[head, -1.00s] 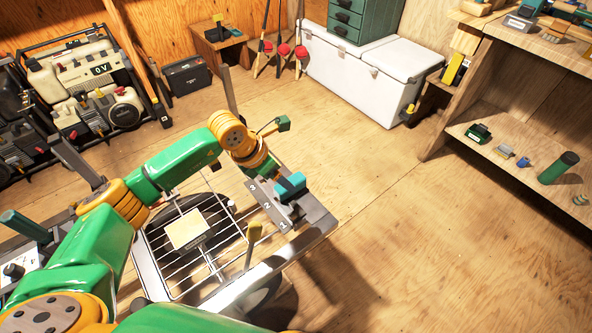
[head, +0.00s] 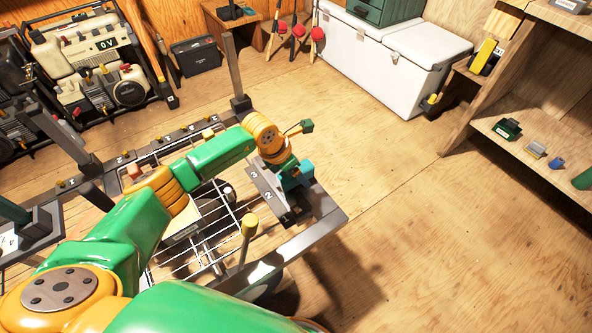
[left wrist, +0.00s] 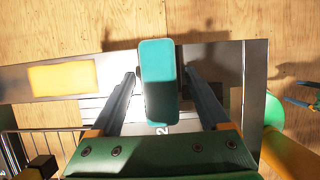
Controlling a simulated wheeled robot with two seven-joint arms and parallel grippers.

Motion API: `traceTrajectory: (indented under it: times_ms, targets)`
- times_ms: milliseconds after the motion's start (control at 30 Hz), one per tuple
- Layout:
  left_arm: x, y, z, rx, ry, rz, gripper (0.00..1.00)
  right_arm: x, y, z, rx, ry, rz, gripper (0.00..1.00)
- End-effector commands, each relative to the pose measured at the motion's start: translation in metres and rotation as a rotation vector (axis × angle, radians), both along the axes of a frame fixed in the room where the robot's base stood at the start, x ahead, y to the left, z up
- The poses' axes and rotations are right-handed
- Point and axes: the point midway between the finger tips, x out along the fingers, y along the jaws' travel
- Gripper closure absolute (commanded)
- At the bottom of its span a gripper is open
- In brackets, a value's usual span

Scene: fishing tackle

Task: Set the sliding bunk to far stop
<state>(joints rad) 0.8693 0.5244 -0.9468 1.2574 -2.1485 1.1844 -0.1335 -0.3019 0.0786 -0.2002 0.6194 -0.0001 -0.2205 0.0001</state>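The sliding bunk appears to be the teal block (head: 297,177) on a dark metal slide at the right end of a wire rack frame. A grey number plate (head: 262,184) beside it shows 3 and 2. In the left wrist view the teal block (left wrist: 158,82) stands upright between my left gripper's two dark fingers (left wrist: 160,78). Narrow gaps seem to show on both sides, so the fingers look open around it. In the head view my left gripper (head: 285,165) is above the block and its fingertips are mostly hidden. My right gripper is not clearly visible.
A yellow-topped post (head: 249,226) stands close to the slide on the left. A tall dark post (head: 235,80) rises behind the rack (head: 165,255). Open wooden floor (head: 450,230) lies to the right. A white cooler (head: 385,60) and a shelf (head: 540,165) are farther off.

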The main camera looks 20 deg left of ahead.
Motion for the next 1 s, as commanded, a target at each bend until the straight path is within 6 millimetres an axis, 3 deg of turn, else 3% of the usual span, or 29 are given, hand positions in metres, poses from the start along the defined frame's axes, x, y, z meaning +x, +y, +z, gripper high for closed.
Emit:
traceTrajectory:
  times_ms: [33,200,300,1000]
  targets:
    - [0.0,0.0,0.0001,0.0,0.0,0.0,0.33,0.0004,0.0,0.0,0.0,-0.001,0.0,0.19]
    - [0.0,0.0001,0.0003,0.0,0.0,0.001,0.79,0.0011,-0.0001,0.0001,-0.001,-0.002,0.0,0.19]
    - [-0.0001,0.0001,0.0003,0.0,0.0,0.001,1.0,0.0014,-0.0001,0.0001,0.0,-0.003,0.0,0.19]
    - [-0.0001,-0.0002,0.0006,-0.002,0.0,0.001,1.0,0.002,-0.001,0.0002,-0.001,-0.003,0.0,0.19]
